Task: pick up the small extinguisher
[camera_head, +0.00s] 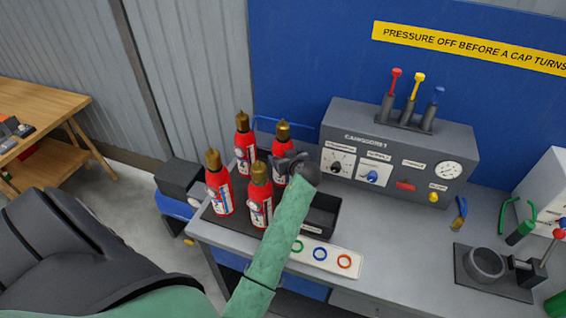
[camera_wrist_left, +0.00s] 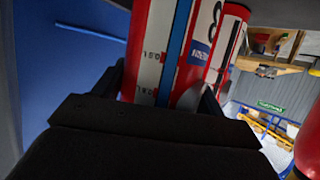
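Several small red extinguishers with brass-coloured tops stand in a group on the left end of the bench. They are at back left (camera_head: 245,150), front left (camera_head: 219,190), front right (camera_head: 260,203) and back right (camera_head: 281,164). My left gripper (camera_head: 284,168) is at the back right one, its arm reaching over the bench. In the left wrist view, a red extinguisher with a white and blue label (camera_wrist_left: 160,55) stands between the two fingers (camera_wrist_left: 163,92), close to both. Whether they press on it is unclear. Its base is hidden. My right gripper is out of view.
Another red extinguisher (camera_wrist_left: 232,40) is close beside the fingers. A black bin (camera_head: 322,216) and a white strip with coloured rings (camera_head: 325,257) lie right of the group. A grey control box (camera_head: 385,150) stands behind. The bench's middle is clear.

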